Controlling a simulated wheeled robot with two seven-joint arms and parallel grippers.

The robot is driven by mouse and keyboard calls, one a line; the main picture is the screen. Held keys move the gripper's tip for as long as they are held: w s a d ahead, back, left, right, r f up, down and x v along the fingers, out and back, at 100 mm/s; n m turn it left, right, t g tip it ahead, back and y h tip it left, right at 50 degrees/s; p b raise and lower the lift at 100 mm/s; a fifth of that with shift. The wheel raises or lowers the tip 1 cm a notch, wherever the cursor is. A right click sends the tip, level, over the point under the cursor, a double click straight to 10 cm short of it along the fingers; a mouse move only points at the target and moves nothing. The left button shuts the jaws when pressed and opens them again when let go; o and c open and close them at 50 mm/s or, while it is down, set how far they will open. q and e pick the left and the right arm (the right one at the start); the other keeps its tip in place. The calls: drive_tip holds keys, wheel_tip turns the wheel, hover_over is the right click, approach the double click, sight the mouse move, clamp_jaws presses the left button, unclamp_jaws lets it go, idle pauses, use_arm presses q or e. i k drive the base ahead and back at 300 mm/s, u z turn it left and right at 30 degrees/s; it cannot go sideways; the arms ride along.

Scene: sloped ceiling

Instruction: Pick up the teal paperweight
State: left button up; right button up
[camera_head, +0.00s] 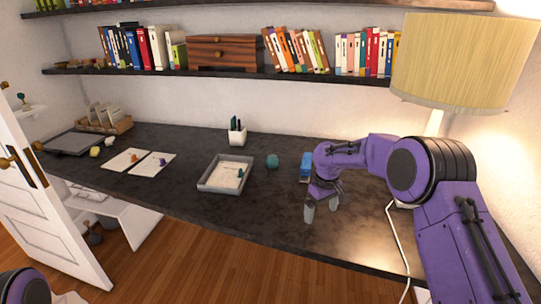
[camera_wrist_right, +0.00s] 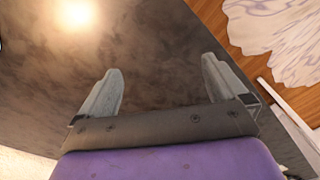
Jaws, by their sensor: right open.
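The teal paperweight (camera_head: 273,161) is a small rounded lump on the dark desk (camera_head: 270,215), just right of the grey tray in the head view. My right gripper (camera_head: 323,207) is open and empty over the desk, to the right of the paperweight and nearer the front edge, apart from it. In the right wrist view my right gripper's fingers (camera_wrist_right: 162,67) are spread with only bare desk between them; the paperweight does not show there. My left gripper is not in view.
The grey tray (camera_head: 205,187) holds paper and a small item. A blue object (camera_head: 306,167) lies beside my right arm. A pen cup (camera_head: 237,137) stands behind, and a lamp (camera_head: 465,62) at the right. A cable (camera_head: 397,235) hangs over the front edge.

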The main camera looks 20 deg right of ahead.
sight(272, 161)
drive_tip(key=u, duration=0.05)
drive_tip(key=i, duration=1.5)
